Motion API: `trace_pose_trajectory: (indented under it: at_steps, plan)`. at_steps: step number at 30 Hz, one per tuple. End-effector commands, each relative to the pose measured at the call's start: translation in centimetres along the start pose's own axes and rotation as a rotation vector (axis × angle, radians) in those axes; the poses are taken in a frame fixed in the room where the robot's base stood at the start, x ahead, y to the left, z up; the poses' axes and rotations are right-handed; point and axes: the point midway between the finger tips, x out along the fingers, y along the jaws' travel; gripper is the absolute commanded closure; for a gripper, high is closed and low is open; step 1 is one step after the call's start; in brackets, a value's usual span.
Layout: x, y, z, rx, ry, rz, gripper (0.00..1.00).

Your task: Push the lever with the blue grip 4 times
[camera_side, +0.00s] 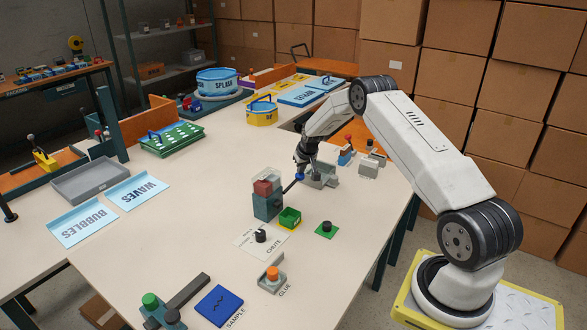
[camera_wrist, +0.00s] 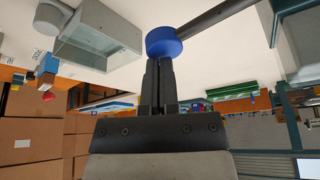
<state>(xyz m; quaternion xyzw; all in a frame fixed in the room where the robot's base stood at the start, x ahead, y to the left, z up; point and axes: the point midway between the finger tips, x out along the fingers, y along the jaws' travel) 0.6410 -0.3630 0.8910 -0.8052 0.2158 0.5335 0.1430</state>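The lever's blue grip (camera_side: 299,176) is a round knob on the end of a dark rod (camera_side: 289,187). The rod slants down from the grip to a teal machine (camera_side: 267,207) with a red block and a clear box on top. My gripper (camera_side: 301,168) points down just above the grip in the side view. In the wrist view, my gripper's two dark fingers (camera_wrist: 160,62) are together with nothing seen between them. The blue grip (camera_wrist: 164,42) is right at their tips; I cannot tell whether they touch. The rod (camera_wrist: 215,18) runs to the upper right there.
A grey open box (camera_side: 322,174) stands just right of my gripper, and it also shows in the wrist view (camera_wrist: 98,38). A green bin (camera_side: 290,218), a chute dial (camera_side: 261,236) and an orange glue button (camera_side: 272,273) are in front. Clear table lies left of the machine.

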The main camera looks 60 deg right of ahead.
Motion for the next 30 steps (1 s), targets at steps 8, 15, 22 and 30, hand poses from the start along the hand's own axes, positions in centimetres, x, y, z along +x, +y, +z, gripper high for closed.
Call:
trace_pose_trajectory:
  at_steps: [8, 15, 22, 30]
  plan:
    - [0.7, 0.0, 0.3, 0.000, -0.002, 0.000, 1.00]
    - [1.2, 0.0, 0.5, 0.000, -0.001, 0.000, 1.00]
    - [1.8, 0.0, 0.8, 0.000, -0.002, 0.000, 1.00]
    - [2.3, 0.0, 1.0, 0.000, -0.001, 0.000, 1.00]
